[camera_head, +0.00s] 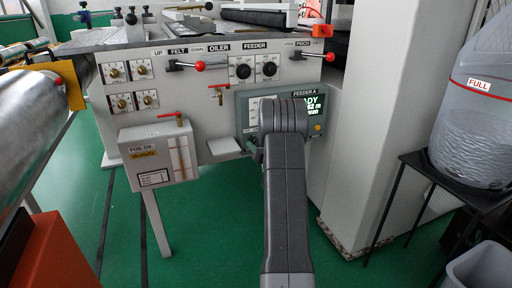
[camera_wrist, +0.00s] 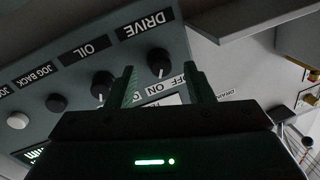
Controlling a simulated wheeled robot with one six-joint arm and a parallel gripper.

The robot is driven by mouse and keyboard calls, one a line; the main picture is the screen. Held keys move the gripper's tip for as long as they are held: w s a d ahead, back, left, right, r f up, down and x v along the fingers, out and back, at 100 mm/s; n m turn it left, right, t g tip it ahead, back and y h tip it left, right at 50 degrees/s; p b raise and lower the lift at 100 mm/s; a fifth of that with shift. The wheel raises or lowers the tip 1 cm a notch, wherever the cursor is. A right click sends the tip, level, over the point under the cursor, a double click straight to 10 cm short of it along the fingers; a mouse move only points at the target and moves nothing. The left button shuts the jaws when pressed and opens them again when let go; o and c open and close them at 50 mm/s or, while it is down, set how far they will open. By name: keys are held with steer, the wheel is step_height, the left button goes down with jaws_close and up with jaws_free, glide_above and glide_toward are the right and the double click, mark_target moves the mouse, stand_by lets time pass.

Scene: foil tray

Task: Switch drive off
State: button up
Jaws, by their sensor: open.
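The drive knob (camera_wrist: 157,62) is a black rotary knob on a grey panel, under the label DRIVE, which appears upside down in the wrist view. The words OFF and ON are printed beside it. A small light mark shows on the knob, but I cannot tell which word it points at. My gripper (camera_wrist: 162,74) is open, with one finger to each side of the knob. I cannot tell whether the fingers touch it.
The oil knob (camera_wrist: 103,84) sits close beside my left-hand finger. A black jog button (camera_wrist: 56,102) and a white button (camera_wrist: 17,121) lie further left. A pale ledge (camera_wrist: 235,20) juts out at upper right. A foil oil box (camera_head: 157,157) hangs left of my arm.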

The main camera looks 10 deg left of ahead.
steer(key=shift+x, duration=0.8)
steer(key=shift+c, duration=0.5)
steer(key=c, duration=0.9)
steer(key=shift+n+b, duration=0.3)
steer(key=shift+b, duration=0.1)
steer(key=n+b, duration=0.4)
steer(key=n, duration=0.1)
steer(key=shift+h, duration=0.4)
steer(key=n+h+b, duration=0.1)
steer(key=n+b, duration=0.3)
steer(key=n, duration=0.1)
steer(key=shift+r, duration=0.15)
steer(key=shift+n, duration=0.4)
